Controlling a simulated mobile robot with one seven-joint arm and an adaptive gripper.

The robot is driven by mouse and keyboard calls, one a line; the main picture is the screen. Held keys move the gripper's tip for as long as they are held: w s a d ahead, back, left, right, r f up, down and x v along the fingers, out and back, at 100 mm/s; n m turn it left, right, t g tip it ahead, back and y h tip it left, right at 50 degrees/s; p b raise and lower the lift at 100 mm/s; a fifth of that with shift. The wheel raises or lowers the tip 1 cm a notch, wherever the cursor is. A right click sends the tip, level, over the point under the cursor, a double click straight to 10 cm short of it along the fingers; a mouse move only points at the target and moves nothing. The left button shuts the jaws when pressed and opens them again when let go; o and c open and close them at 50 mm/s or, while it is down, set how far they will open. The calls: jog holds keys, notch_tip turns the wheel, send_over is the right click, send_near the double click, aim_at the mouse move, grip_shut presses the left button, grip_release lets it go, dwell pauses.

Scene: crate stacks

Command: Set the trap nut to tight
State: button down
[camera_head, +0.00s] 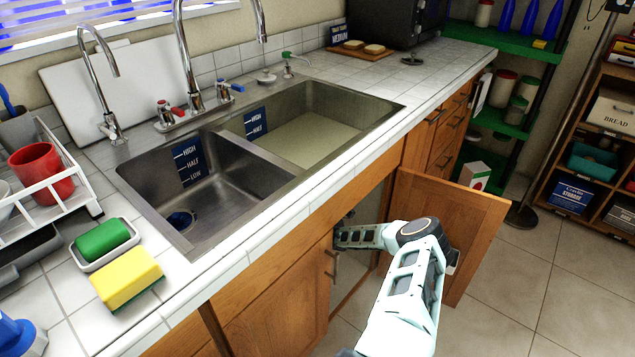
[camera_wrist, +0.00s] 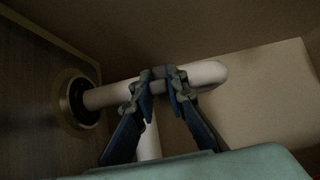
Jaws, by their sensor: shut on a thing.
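In the wrist view my gripper (camera_wrist: 162,84) is shut on the trap nut (camera_wrist: 158,86), a pale collar on the white drain pipe (camera_wrist: 208,75). The fingertips cover most of the nut, so its setting and any marks cannot be read. The pipe runs from a round wall fitting (camera_wrist: 75,103) at the left to a rounded bend at the right, and a second pipe length (camera_wrist: 149,142) runs downward. In the head view my arm reaches into the opening under the sink, and the gripper and nut are hidden there.
The open cabinet door (camera_head: 480,225) stands just right of my arm. The closed door (camera_head: 275,305) with its handle is to the left. The sink (camera_head: 205,200) and counter edge lie above the opening. Cabinet walls are close around the pipe.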

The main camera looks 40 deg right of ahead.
jog(key=shift+f, duration=0.1)
jog(key=c, duration=1.9)
grip_release()
jog(key=shift+c, duration=0.2)
jog(key=shift+d+y+b, duration=0.1)
jog(key=shift+y+b, duration=0.2)
jog(key=shift+b, duration=0.25)
